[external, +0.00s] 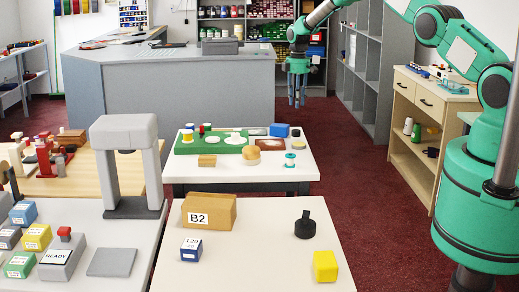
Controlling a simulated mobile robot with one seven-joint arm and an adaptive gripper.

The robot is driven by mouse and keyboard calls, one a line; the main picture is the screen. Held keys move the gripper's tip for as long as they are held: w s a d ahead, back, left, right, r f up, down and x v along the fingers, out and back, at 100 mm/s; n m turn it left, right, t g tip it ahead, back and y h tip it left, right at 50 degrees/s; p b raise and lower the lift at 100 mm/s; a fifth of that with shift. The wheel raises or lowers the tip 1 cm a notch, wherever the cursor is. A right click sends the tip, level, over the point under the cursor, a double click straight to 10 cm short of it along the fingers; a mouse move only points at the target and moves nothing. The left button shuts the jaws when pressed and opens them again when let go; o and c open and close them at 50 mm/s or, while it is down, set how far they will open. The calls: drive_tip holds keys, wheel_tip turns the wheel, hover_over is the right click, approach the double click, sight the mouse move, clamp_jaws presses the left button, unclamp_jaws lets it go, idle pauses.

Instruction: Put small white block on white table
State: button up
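A small block (191,249), blue with a white face marked "120 20", sits on the near white table (262,262), left of its middle. A second white-topped table (240,176) stands behind it. On that table a green board (185,149) carries small white pieces, among them a round white one (213,139). I cannot tell for sure which piece is the small white block. My gripper (297,104) hangs fingers down in the air beyond the far table, to its right in the picture. Its fingers look apart with nothing between them. It is far from the blue-and-white block.
The near table also holds a cardboard box marked B2 (222,213), a black weight (305,226) and a yellow block (325,266). A grey arch (152,170) stands at left. A wooden shelf (425,125) is at right. Red floor lies open between.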

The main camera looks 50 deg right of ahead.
drive_tip(key=s+a+r+m+t, duration=0.1)
drive_tip(key=s+a+r, duration=0.35)
drive_tip(key=r, duration=0.55)
drive_tip(key=s+a+r+m, duration=0.1)
drive_tip(key=s+a+r, duration=0.35)
drive_tip(key=r, duration=0.65)
drive_tip(key=s+a+r+m+t, duration=0.1)
drive_tip(key=s+a+r, duration=0.35)
drive_tip(key=r, duration=0.55)
drive_tip(key=s+a+r+m+t, duration=0.1)
drive_tip(key=s+a+r, duration=0.3)
drive_tip(key=s+r, duration=0.3)
drive_tip(key=s+a+r, duration=0.3)
drive_tip(key=s+r, duration=0.1)
drive_tip(key=s, duration=0.4)
drive_tip(key=s+a+m+t, duration=0.1)
drive_tip(key=s+a, duration=0.3)
drive_tip(key=s, duration=1.2)
drive_tip(key=s+a+f+m+t, duration=0.1)
drive_tip(key=s+a, duration=0.3)
drive_tip(key=s, duration=1.1)
drive_tip(key=shift+s+m+t, duration=0.3)
drive_tip(key=shift+s+m, duration=0.05)
drive_tip(key=shift+m, duration=0.55)
drive_tip(key=shift+f, duration=0.2)
